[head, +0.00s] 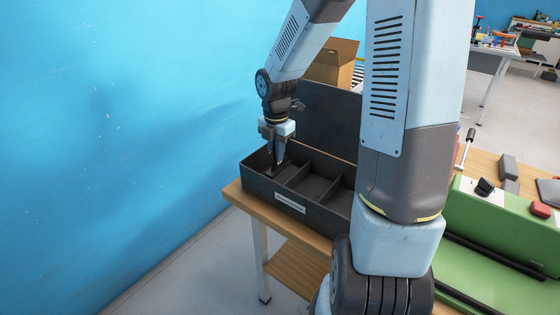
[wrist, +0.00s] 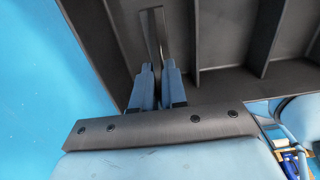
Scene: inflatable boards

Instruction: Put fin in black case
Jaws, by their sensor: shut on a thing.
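The black case (head: 331,212) stands open on the wooden table, its lid raised at the back and its inside split by dividers. My gripper (head: 277,160) points down into the leftmost compartment. In the wrist view my gripper (wrist: 158,80) is shut on the fin (wrist: 153,32), a thin dark grey piece that sticks out beyond the fingertips. The fin lies within the outline of the leftmost compartment of the case (wrist: 223,83). Whether it touches the case floor I cannot tell. In the head view the fin is mostly hidden by the fingers.
A blue wall (head: 120,130) runs close along the left. A cardboard box (head: 332,62) stands behind the raised lid. A green machine (head: 508,225) with a red button is at the right. My arm hides the case's right end.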

